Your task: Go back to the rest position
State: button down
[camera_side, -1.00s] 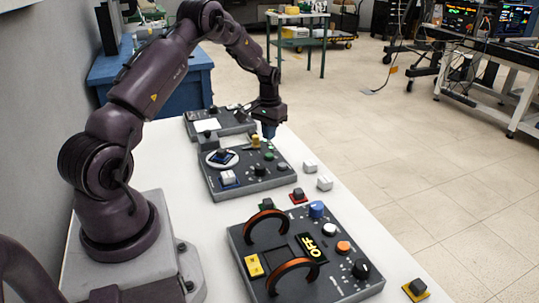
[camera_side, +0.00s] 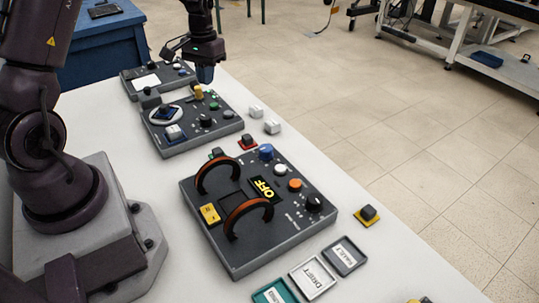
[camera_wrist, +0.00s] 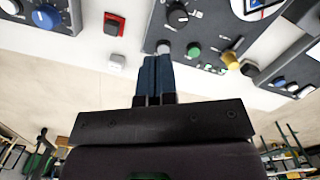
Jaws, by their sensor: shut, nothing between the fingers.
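My gripper (camera_side: 205,74) is shut and empty, with its blue fingertips pointing down. In the side view it hangs above the far end of the middle control panel (camera_side: 172,140). In the wrist view its two blue fingers (camera_wrist: 157,75) lie together, close in the picture to a grey knob and a green knob (camera_wrist: 194,49) of that panel. I cannot tell whether the fingertips touch the panel. Nothing is between the fingers.
A larger panel with two copper-coloured arches (camera_side: 245,215) and an OFF display stands nearer. White blocks (camera_side: 272,127), a red-based block (camera_side: 248,142) and a yellow-based block (camera_side: 367,214) lie on the white table. Labelled trays (camera_side: 313,277) lie in front. A further panel (camera_side: 150,83) stands behind.

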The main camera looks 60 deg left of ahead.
jog(key=s+d+r+m+t, duration=0.3)
jog(key=s+d+r, duration=0.4)
jog(key=d+r, duration=0.2)
jog(key=s+d+r+m+t, duration=0.2)
jog(key=s+d+r, duration=0.6)
jog(key=d, duration=0.5)
jog(key=shift+s+d+r+m+t, duration=0.15)
jog(key=shift+d+r+m+t, duration=0.25)
jog(key=shift+r+t, duration=0.25)
